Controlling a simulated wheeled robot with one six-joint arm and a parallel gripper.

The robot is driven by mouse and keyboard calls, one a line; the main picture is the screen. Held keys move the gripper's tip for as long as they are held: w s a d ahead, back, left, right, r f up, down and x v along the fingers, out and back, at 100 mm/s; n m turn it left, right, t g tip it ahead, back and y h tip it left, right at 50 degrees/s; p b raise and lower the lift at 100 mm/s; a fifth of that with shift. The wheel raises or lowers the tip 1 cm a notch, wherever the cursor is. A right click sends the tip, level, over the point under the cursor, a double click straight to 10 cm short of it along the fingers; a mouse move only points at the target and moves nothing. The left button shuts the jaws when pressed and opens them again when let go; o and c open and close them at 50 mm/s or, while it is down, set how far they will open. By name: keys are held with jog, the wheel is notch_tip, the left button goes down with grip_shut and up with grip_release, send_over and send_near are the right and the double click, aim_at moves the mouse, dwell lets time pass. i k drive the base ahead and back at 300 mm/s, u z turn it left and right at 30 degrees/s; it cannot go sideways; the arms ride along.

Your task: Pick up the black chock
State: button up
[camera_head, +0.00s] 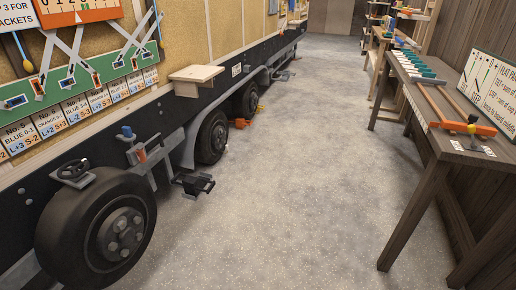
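A black blocky object (193,184), which may be the black chock, shows low beside the trailer, between the near wheel and the middle wheel. It has an uneven top, and I cannot tell whether it rests on the floor or is fixed to the grey bracket beside it. A small orange object (241,123) lies on the floor by the farther wheels, with a yellow one (260,108) just beyond it. My gripper is not in view.
The trailer with its near wheel (98,228), middle wheel (212,137) and wooden step (197,74) lines the left. A wooden workbench (425,140) with tools and a leaning sign (490,92) stands along the right. The grey floor (290,190) between them is clear.

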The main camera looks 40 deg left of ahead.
aim_at(192, 186)
jog(key=u, duration=0.25)
jog(key=i, duration=2)
jog(key=u, duration=1.35)
jog(key=i, duration=1.3)
jog(key=u, duration=1.3)
jog(key=i, duration=0.7)
jog(key=u, duration=0.2)
